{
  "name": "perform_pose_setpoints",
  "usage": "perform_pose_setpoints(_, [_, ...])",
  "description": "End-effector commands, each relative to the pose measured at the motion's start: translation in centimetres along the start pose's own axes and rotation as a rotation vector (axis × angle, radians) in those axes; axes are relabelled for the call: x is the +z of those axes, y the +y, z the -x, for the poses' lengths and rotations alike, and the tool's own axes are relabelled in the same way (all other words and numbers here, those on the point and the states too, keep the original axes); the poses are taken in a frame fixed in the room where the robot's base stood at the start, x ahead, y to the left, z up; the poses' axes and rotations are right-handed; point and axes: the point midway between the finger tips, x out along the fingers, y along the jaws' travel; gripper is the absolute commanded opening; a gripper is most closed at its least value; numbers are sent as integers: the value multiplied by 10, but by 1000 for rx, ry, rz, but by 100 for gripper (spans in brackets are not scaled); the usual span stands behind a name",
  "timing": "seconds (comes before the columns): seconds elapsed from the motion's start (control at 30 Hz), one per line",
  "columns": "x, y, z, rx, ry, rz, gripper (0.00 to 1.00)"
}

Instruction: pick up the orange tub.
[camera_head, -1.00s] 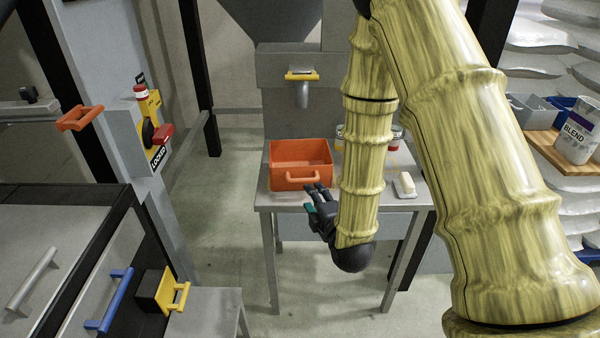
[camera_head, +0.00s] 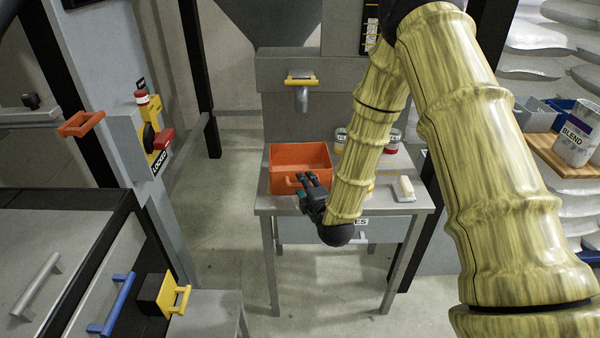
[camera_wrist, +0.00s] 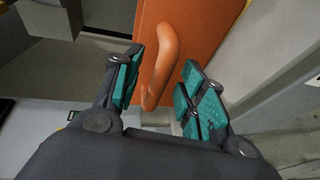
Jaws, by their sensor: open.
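The orange tub (camera_head: 300,158) stands upright on a small grey metal table, open at the top, with a loop handle on its front side. My gripper (camera_head: 308,184) is at the tub's front, by the handle, and hides part of it in the head view. In the wrist view my open gripper (camera_wrist: 155,88) has its teal finger pads on either side of the orange handle (camera_wrist: 163,62). The handle reaches into the gap between the pads. I cannot tell whether either pad touches it. The tub's orange wall (camera_wrist: 205,30) lies just beyond.
The grey table (camera_head: 385,207) also holds a white block on a small tray (camera_head: 405,189) and jars (camera_head: 392,139) behind my arm. A grey machine with a yellow-handled spout (camera_head: 301,82) stands behind. A yellow-handled black box (camera_head: 165,292) is at lower left.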

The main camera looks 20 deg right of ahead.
Motion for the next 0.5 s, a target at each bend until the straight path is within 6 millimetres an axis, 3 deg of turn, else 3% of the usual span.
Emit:
perform_pose_setpoints(0.33, [0, 0, -8, -1, 0, 0, 41])
perform_pose_setpoints(0.5, [0, 0, -8, 0, 0, 0, 12])
